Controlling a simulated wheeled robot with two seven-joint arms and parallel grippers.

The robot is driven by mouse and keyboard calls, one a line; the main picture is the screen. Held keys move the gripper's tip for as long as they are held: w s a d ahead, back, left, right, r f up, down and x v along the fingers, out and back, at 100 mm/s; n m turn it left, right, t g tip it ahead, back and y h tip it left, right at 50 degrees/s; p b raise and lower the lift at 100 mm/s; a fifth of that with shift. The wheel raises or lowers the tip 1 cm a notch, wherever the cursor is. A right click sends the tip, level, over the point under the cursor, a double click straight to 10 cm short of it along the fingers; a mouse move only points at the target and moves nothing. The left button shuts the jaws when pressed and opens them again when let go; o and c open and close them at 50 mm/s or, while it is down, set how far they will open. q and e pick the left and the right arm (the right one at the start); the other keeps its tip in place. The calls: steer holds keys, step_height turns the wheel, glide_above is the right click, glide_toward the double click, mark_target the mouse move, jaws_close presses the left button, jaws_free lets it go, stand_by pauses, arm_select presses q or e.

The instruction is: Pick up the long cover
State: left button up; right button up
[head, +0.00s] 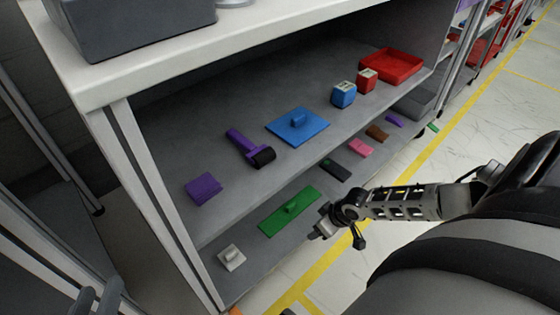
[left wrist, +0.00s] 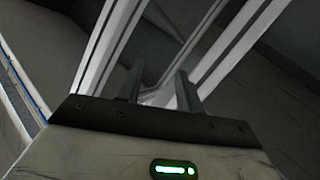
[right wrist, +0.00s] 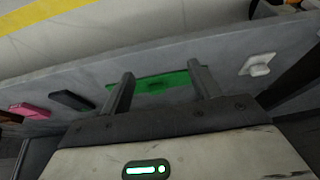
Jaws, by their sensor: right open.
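The long cover (head: 283,212) is a flat green plate with a raised grip, lying on the lower shelf. It also shows in the right wrist view (right wrist: 172,80), beyond and between the fingers. My right gripper (head: 318,233), on the arm coming in from the right, hangs just outside the shelf near the cover's right end. In the right wrist view its fingers (right wrist: 160,88) are apart with nothing held. My left gripper (head: 98,293) shows at the lower left edge of the head view, away from the cover. In the left wrist view its fingers (left wrist: 158,90) are apart and empty.
A white part (head: 231,257) lies left of the cover, and a black piece (head: 335,170) and a pink piece (head: 361,147) lie right of it. The upper shelf holds a blue plate (head: 297,127) and a purple roller (head: 250,147). A white post (head: 150,190) stands at the left.

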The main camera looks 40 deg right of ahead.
steer(key=w+d+f+b, duration=0.1)
steer(key=w+d, duration=0.1)
steer(key=d, duration=0.1)
steer(key=b, duration=0.4)
glide_toward(290, 204)
steer(key=s+f, duration=0.2)
steer(key=f, duration=0.1)
steer(key=shift+s+f, duration=0.15)
steer(key=shift+f, duration=0.2)
steer(key=w, duration=0.2)
steer(key=w+b, duration=0.1)
steer(key=shift+w+a+r, duration=0.15)
steer(key=shift+w+r, duration=0.05)
steer(key=shift+w, duration=0.2)
steer(key=b+x, duration=0.4)
steer(key=x, duration=0.1)
arm_select(q)
step_height(290, 204, up, 12)
steer(key=w+m+t+h, duration=0.1)
steer(key=m+t+h, duration=0.4)
steer(key=m+h, duration=0.4)
steer(key=shift+d+m, duration=0.15)
steer(key=shift+m, duration=0.45)
arm_select(e)
steer(key=c, duration=1.1)
